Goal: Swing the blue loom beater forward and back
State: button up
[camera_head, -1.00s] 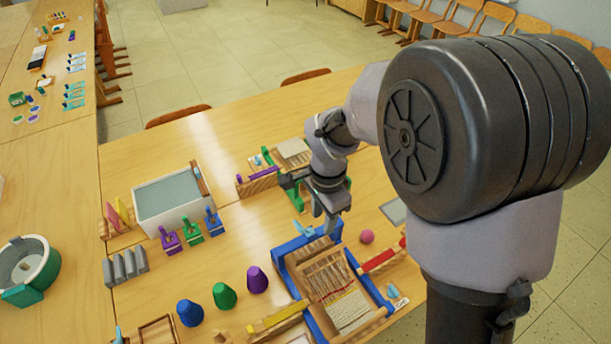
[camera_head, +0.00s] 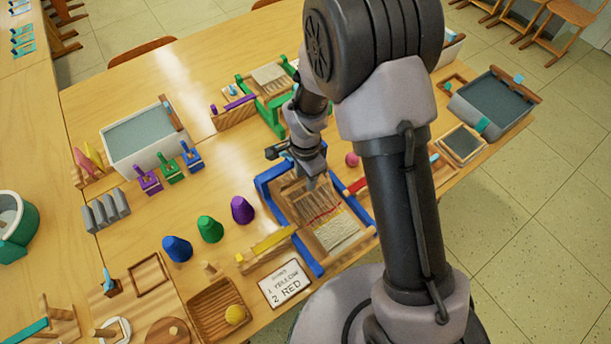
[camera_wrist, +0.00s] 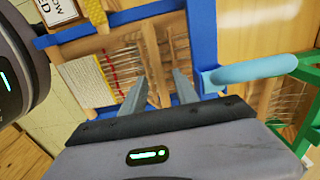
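The loom with the blue frame (camera_head: 318,258) lies on the table. Its woven cloth, red threads and wooden bars show in both views. My gripper (camera_head: 309,183) points down over the loom's far part. In the wrist view my gripper (camera_wrist: 162,76) has its two fingers apart, with wooden bars of the loom seen between and beyond them; contact cannot be told. A light blue handle (camera_wrist: 262,70) sticks out from the blue frame bar (camera_wrist: 202,35), right of the fingers. In the head view my arm hides part of the loom's far right side.
A green loom (camera_head: 276,112) stands beyond the blue one. Purple (camera_head: 242,210), green and blue cones stand left. A pink ball (camera_head: 352,159) lies right of my gripper.

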grip_shut()
dwell(1.4)
